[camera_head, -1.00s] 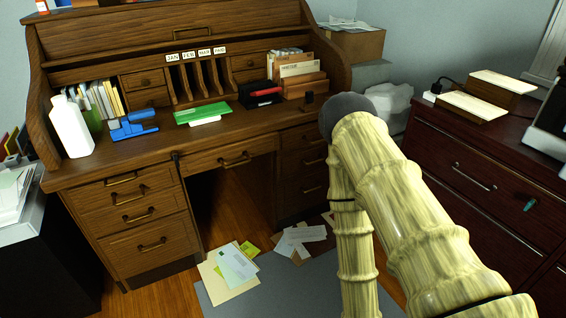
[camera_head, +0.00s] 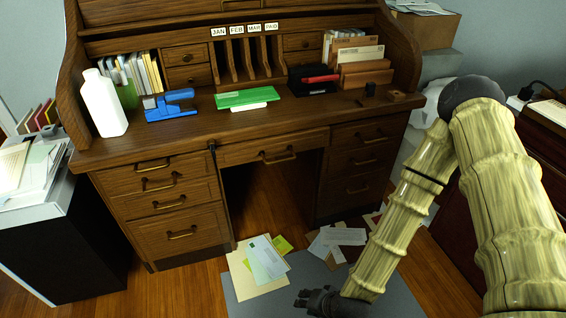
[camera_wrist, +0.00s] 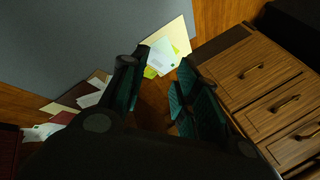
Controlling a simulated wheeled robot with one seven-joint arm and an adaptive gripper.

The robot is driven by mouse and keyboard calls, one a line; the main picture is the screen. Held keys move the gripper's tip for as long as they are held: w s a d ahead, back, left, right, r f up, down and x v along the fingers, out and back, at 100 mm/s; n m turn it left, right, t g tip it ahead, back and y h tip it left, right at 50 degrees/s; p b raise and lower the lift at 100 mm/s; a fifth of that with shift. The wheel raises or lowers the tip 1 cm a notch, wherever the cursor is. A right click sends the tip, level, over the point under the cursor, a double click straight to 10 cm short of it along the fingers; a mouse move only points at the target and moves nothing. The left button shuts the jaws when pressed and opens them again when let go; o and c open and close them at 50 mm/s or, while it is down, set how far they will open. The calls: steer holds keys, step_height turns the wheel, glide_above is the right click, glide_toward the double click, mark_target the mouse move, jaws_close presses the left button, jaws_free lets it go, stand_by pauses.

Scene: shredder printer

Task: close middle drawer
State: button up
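The wooden roll-top desk (camera_head: 140,150) has a wide centre drawer (camera_head: 262,150) with a metal handle, between two drawer stacks. The left stack (camera_head: 165,200) has several handled drawers; they also show at the right of the wrist view (camera_wrist: 270,75). I cannot tell which drawer is the middle one meant, or whether one stands slightly open. My gripper (camera_head: 318,302) is low in front of the desk, near the floor papers and apart from the drawers. In the wrist view its fingers (camera_wrist: 163,75) are spread with nothing between them.
Papers (camera_head: 262,265) lie on the wood floor and grey mat (camera_head: 240,300). A black cabinet (camera_head: 70,240) stands left of the desk, and a dark red cabinet (camera_head: 455,225) stands right.

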steer(key=w+a+r+m+t+y, duration=0.1)
steer(key=w+a+r+m+t, duration=0.35)
steer(key=w, duration=0.65)
steer(key=m+t+b, duration=0.2)
steer(key=m+t, duration=0.3)
steer(key=t, duration=0.1)
glide_toward(282, 161)
steer(key=b+x, duration=0.1)
steer(key=x, duration=0.9)
steer(key=shift+w+f, duration=0.15)
steer(key=shift+w, duration=0.05)
jaws_close()
